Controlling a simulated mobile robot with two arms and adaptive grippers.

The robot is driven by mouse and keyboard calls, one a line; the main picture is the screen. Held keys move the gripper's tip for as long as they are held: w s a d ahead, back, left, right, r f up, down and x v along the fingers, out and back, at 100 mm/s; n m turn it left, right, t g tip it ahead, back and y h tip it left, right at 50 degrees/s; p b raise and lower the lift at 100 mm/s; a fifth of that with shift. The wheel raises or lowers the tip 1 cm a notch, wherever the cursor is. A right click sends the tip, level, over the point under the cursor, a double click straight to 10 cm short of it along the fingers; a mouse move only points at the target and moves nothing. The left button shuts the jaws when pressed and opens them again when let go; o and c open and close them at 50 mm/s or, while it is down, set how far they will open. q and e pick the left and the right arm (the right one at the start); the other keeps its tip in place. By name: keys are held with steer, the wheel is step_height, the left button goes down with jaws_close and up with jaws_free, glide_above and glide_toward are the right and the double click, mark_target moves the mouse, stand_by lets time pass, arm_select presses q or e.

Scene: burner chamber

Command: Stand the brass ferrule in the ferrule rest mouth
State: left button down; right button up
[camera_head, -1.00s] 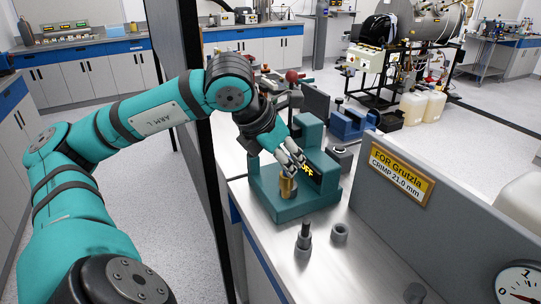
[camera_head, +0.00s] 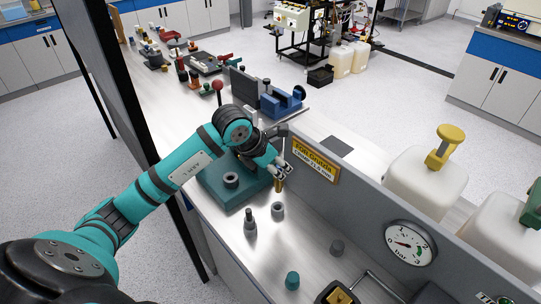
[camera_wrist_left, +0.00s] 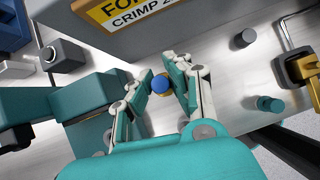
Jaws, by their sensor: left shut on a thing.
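My left gripper (camera_head: 281,171) is shut on the brass ferrule (camera_head: 278,186), which hangs roughly upright below the fingertips. In the left wrist view the ferrule (camera_wrist_left: 160,86) shows a blue round end between the two fingers. A grey ring-shaped piece with an open mouth (camera_head: 278,210), which looks like the ferrule rest, stands on the metal bench just below the ferrule in the head view. The ferrule appears above it and apart from it; the exact height is hard to tell. My right gripper is not in view.
A teal block with a dark ring (camera_head: 231,180) is left of the gripper. A grey stepped post (camera_head: 250,222) stands beside the rest. A grey panel with a yellow sign (camera_head: 316,163) is close on the right. A grey cylinder (camera_head: 337,247) and teal cylinder (camera_head: 292,281) stand nearer.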

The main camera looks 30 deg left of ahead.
mark_target(278, 192)
arm_select(q)
steer(key=shift+a, duration=0.1)
steer(key=shift+f+b, duration=0.25)
steer(key=shift+b, duration=0.25)
step_height(278, 192, down, 5)
steer(key=b, duration=0.5)
steer(key=shift+f, duration=0.2)
steer(key=shift+b, duration=0.3)
stand_by(1.0)
steer(key=shift+f, duration=0.2)
steer(key=shift+f+b, duration=1.75)
steer(key=shift+b, duration=0.15)
steer(key=c, duration=1.2)
jaws_free()
